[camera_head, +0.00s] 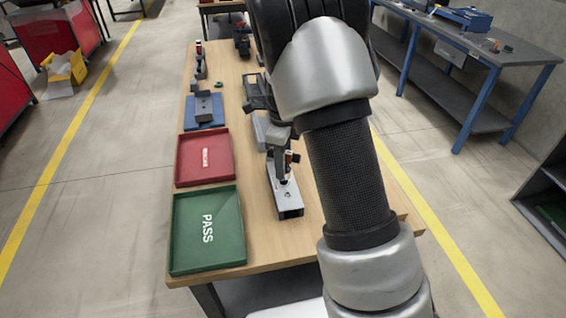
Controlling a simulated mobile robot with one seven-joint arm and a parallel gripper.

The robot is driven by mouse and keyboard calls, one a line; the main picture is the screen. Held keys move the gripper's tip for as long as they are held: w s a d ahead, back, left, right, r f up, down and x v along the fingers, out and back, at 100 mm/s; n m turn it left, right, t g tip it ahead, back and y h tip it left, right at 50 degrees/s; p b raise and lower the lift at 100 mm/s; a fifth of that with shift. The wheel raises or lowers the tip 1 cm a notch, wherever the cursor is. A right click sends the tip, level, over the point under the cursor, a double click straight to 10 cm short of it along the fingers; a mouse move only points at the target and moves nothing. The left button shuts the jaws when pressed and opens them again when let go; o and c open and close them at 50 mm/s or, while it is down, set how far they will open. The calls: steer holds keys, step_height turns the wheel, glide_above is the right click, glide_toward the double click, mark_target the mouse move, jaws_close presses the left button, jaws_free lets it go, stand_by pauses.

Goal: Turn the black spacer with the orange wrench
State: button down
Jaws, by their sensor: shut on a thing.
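My arm (346,165) rises through the right-middle of the view and covers much of the table. My gripper cannot be made out; it appears hidden behind the arm. I cannot pick out the orange wrench or the black spacer. A silver fixture (290,204) stands on the table left of the arm, with a dark upright part (282,165) on it and small orange marks near its top. Whether a spacer or tool is at this fixture is too small to tell.
A green PASS tray (237,258), a red tray (228,163) and a blue base with a grey block (204,108) line the wooden table's (262,243) left side. Small clamp-like parts (199,60) stand farther back. A grey-topped bench (500,48) is at the right.

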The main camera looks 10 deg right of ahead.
steer(key=shift+f+b, duration=0.35)
steer(key=shift+f, duration=0.4)
stand_by(0.3)
steer(key=shift+r, duration=0.1)
steer(key=shift+m+p, duration=0.8)
steer(key=shift+m, duration=0.4)
steer(key=shift+n, duration=0.7)
